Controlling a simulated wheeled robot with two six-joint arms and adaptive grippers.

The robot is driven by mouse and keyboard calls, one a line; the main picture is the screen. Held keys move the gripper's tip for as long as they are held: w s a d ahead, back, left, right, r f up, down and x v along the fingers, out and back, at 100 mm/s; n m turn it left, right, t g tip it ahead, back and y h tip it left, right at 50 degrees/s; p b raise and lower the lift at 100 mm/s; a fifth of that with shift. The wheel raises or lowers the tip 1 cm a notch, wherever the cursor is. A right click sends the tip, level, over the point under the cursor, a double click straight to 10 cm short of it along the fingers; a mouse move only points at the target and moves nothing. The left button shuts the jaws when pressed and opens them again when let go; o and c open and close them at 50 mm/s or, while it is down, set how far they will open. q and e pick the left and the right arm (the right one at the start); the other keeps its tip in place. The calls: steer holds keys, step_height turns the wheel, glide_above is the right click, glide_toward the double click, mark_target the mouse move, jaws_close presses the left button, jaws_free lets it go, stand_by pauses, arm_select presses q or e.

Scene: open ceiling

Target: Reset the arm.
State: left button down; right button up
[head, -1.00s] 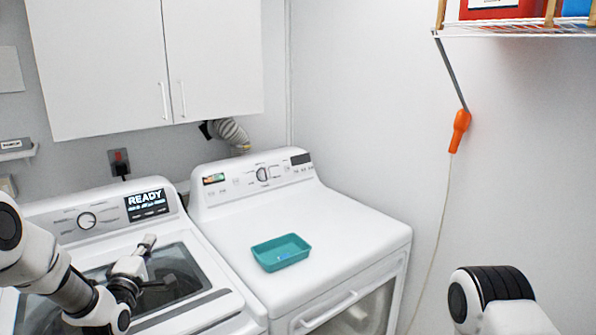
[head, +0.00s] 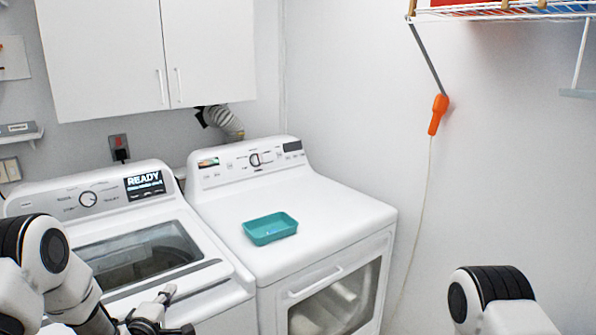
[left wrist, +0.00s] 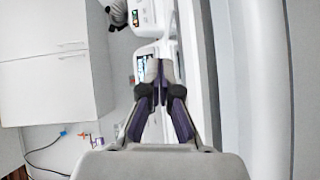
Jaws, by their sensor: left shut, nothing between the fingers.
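My left arm (head: 65,285) comes in at the lower left of the head view, in front of the washer (head: 208,285). Its gripper (head: 168,293) is low in the picture, over the washer's front, and holds nothing. In the left wrist view the two dark fingers of the left gripper (left wrist: 160,72) come together at their tips, with nothing between them. A part of my right arm (head: 492,300) shows at the lower right of the head view. The right gripper is out of view.
The washer's display (head: 145,185) reads READY. A teal tray (head: 270,229) sits on top of the white dryer (head: 345,212). White cabinets (head: 110,55) hang above, and a wire shelf (head: 500,12) is at the upper right. The floor is barely visible.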

arm_select(q)
steer(key=s+d+f+m+g+b, duration=0.2)
steer(key=s+d+f+g+b, duration=0.15)
steer(key=s+f, duration=0.85)
steer(key=s+d+f+m+g+b, duration=0.25)
steer(key=s+f+g, duration=0.25)
steer(key=s+f, duration=0.7)
steer(key=s+f+m+g, duration=0.3)
steer(key=s+m+g, duration=0.1)
steer(key=s, duration=0.5)
steer(key=s+f+m+g, duration=0.3)
steer(key=s+m+g, duration=0.2)
steer(key=s, duration=0.5)
steer(key=shift+s+f+m+y, duration=0.3)
steer(key=shift+m+y, duration=0.1)
steer(key=shift+m, duration=0.75)
steer(key=shift+w, duration=0.1)
